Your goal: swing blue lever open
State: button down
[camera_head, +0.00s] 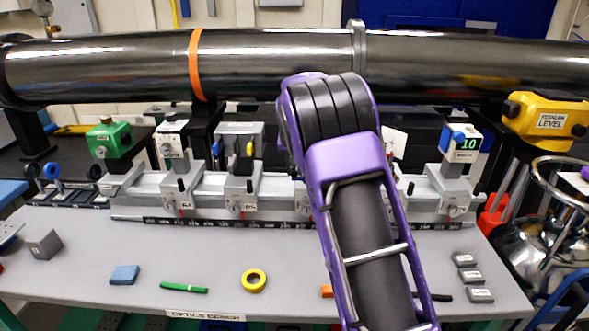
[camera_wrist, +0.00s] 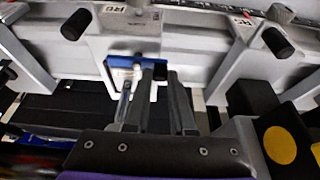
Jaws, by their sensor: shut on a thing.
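In the wrist view, my gripper (camera_wrist: 160,76) has its dark fingers close together at the middle, against a blue lever (camera_wrist: 133,62) below the pale rail. The gripper is shut on the lever. The lever's blue bar lies roughly across the picture, with a pale metal rod beside the left finger. The fingers cover its right part, so its exact angle is hard to tell. In the head view, my purple arm reaches over the bench and hides both the gripper and this lever.
A pale optical rail (camera_head: 208,190) carries several mounts, including a green-topped one (camera_head: 110,138). A large dark pipe (camera_head: 270,70) runs behind. Tape (camera_head: 254,281), a green marker (camera_head: 184,288) and grey blocks (camera_head: 468,276) lie on the bench. A yellow-faced block (camera_wrist: 280,145) sits right of my fingers.

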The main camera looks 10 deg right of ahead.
jog(key=c, duration=0.8)
grip_release()
jog(key=shift+o, duration=0.2)
jog(key=v, duration=1.7)
jog(key=shift+r, duration=0.25)
